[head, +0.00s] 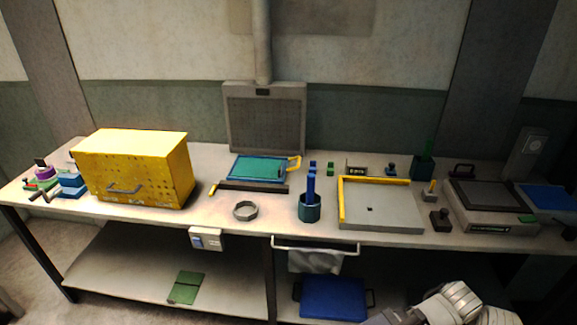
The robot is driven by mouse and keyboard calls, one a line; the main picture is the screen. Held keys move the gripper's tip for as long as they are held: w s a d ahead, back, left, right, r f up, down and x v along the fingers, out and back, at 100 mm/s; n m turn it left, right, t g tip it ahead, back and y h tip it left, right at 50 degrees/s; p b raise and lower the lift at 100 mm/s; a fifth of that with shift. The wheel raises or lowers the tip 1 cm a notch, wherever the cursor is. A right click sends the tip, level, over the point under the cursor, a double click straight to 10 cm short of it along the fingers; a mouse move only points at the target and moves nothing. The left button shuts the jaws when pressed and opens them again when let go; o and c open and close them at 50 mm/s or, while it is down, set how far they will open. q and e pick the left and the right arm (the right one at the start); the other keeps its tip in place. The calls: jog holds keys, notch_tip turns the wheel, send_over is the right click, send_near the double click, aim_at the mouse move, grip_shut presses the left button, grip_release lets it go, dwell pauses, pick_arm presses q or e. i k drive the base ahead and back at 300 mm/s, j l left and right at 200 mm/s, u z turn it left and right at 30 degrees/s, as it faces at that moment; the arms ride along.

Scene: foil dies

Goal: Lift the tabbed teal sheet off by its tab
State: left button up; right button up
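A teal sheet (258,168) lies flat on a blue-edged plate at the middle back of the bench, in front of a grey upright panel. A yellow loop (295,162) stands out at its right end; I cannot tell whether it belongs to the sheet or to what lies beneath. A small dark upright piece shows near the sheet's right edge, too small to make out as a tab. Pale links of my arm show at the bottom right, below the bench top. Neither gripper can be seen, and nothing of mine is near the sheet.
A dark bar (254,187) lies in front of the sheet. A yellow box (135,168) stands left. A grey ring (245,210), a teal cup (309,208) with blue handles, and a grey tray (382,217) with yellow edges stand nearer the front. A grey panel (264,120) rises behind.

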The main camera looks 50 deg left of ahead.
aim_at(251, 168)
jog(key=u, duration=1.8)
